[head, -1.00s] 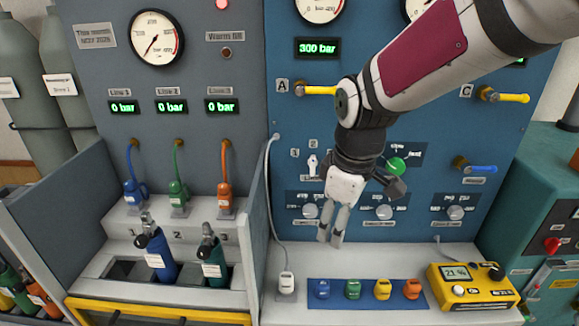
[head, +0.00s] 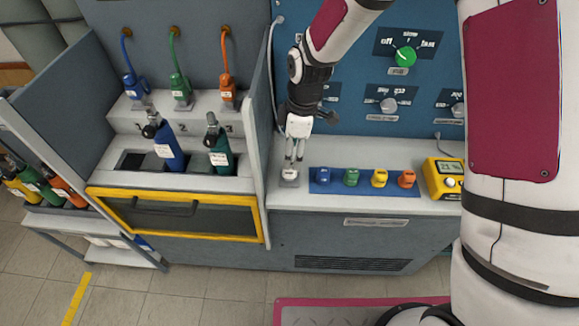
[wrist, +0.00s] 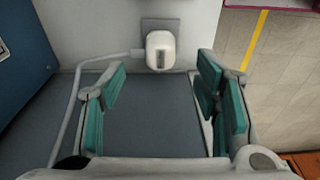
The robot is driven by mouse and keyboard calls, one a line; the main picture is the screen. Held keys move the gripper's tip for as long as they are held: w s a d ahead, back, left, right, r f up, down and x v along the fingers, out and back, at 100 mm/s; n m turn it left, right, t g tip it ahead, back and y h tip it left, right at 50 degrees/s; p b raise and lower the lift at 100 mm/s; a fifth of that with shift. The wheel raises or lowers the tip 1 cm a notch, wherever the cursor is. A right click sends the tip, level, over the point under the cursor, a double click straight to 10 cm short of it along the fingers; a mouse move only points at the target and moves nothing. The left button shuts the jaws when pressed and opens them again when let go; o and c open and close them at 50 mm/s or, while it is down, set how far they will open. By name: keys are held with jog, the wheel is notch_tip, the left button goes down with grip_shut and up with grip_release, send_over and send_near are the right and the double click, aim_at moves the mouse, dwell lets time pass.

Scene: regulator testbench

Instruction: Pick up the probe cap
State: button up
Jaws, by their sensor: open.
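The probe cap appears to be the small white rounded piece (head: 290,175) on a grey square pad at the left end of the bench ledge. It also shows in the wrist view (wrist: 160,48), upper middle, with a pale cable leading off to the left. My gripper (head: 295,158) points down just above it in the head view. In the wrist view my gripper (wrist: 162,75) is open, its two teal-padded fingers well apart. The white piece lies beyond the gap between them, and nothing is held. Whether a fingertip touches it cannot be told.
A blue mat (head: 333,188) right of the white piece holds blue, green, yellow and orange caps. A yellow meter (head: 441,178) stands further right. A grey partition (head: 253,160) rises close on the left, beside the bottle bay. The ledge's front edge is near.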

jog(key=shift+a+f+p, duration=0.2)
jog(key=shift+f, duration=1.3)
jog(key=shift+a+f+p, duration=0.2)
jog(key=shift+f, duration=1.3)
jog(key=c, duration=1.3)
